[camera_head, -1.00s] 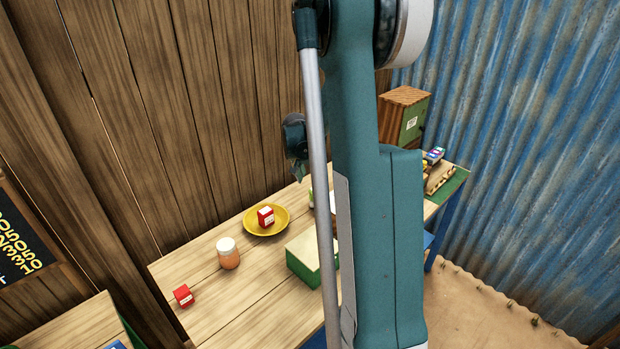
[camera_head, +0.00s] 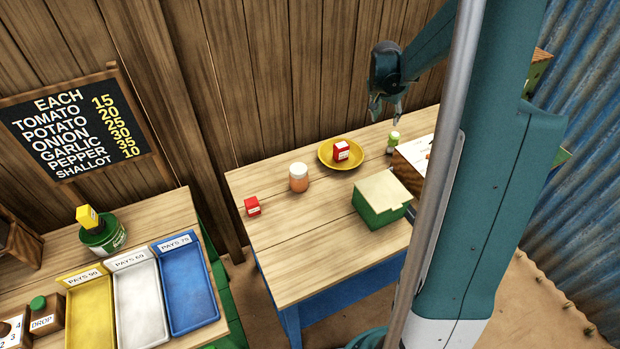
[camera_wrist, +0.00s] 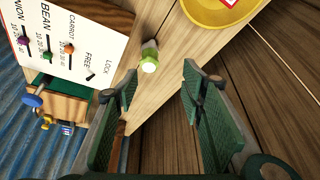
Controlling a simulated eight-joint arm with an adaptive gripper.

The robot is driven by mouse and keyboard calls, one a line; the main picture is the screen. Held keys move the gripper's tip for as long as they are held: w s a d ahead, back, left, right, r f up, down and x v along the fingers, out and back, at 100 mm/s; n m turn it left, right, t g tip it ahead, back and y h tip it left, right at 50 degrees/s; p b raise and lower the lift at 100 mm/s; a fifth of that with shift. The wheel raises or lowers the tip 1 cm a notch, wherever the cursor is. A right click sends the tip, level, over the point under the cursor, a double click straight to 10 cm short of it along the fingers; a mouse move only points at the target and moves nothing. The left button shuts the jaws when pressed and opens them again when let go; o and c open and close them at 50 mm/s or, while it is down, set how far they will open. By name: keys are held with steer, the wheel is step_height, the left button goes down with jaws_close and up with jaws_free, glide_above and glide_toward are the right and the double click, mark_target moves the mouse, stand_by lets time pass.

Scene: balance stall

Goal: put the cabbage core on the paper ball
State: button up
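I cannot make out a cabbage core or a paper ball for certain in either view. A small upright green thing with a pale top (camera_head: 393,142) stands on the table to the right of the yellow dish; it also shows in the wrist view (camera_wrist: 149,58), and I cannot tell what it is. My gripper (camera_head: 386,112) hangs above the back of the table, near that green thing. In the wrist view my gripper (camera_wrist: 160,88) has its two fingers wide apart with nothing between them.
A yellow dish (camera_head: 326,160) holds a red block (camera_head: 341,151). An orange jar (camera_head: 299,178), another red block (camera_head: 252,206) and a green box (camera_head: 381,203) stand on the table (camera_head: 300,250). A sign board (camera_wrist: 75,45) is close by. Left are sloped trays (camera_head: 190,285).

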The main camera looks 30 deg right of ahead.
steer(key=s+a+r+n+t, duration=0.1)
steer(key=s+a+r+n, duration=0.15)
steer(key=a+r, duration=0.45)
steer(key=s+a+r+n+t+y, duration=0.15)
steer(key=s+a, duration=0.25)
steer(key=a, duration=0.7)
steer(key=s+a+r+n, duration=0.25)
steer(key=a+r, duration=0.25)
steer(key=a, duration=0.3)
steer(key=s+a+n+t+y, duration=0.2)
steer(key=s+a+n, duration=0.4)
steer(key=s+a, duration=1.2)
steer(key=shift+s+a, duration=0.15)
steer(key=shift+a, duration=0.3)
steer(key=shift+t+y, duration=0.25)
step_height(320, 180, down, 7)
steer(key=b, duration=0.7)
steer(key=shift+r, duration=0.15)
